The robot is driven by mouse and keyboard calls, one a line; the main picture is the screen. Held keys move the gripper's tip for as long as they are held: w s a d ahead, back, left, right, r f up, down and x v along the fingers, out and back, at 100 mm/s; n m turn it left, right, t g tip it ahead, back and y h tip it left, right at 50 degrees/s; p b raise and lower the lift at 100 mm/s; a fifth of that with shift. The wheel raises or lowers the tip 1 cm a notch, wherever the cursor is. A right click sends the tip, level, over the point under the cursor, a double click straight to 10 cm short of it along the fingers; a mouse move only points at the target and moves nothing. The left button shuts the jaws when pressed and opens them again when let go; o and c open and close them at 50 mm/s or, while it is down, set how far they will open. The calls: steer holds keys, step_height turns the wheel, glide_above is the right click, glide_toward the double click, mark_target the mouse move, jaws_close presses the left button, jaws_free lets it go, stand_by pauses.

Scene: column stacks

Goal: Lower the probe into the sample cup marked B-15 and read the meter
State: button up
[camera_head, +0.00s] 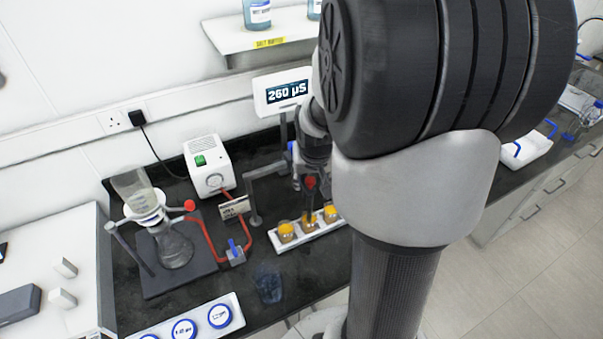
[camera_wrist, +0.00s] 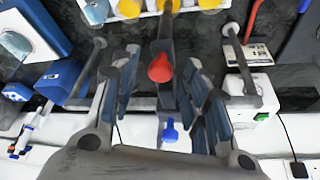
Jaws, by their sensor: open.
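The meter (camera_head: 287,93) reads "260 µS" in the head view. Sample cups with yellow-orange contents or tops stand in a white rack: left (camera_head: 286,233), middle (camera_head: 309,223), right (camera_head: 330,214). Their markings are unreadable. A dark probe holder with a red knob (camera_head: 310,182) is above the middle cup; I cannot tell whether the probe tip is inside it. My gripper (camera_wrist: 161,60) is open in the wrist view, with its fingers on either side of the red knob (camera_wrist: 160,69), apart from it. A blue knob (camera_wrist: 170,131) shows farther down that view.
A flask with a funnel (camera_head: 175,248) and red tubing stands left of the rack. A white pump box (camera_head: 207,165) stands behind. A dark blue glass (camera_head: 268,283) is in front. A white shelf (camera_head: 255,40) overhangs the back. My arm hides much of the bench.

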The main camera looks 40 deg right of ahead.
jaws_close()
stand_by(0.6)
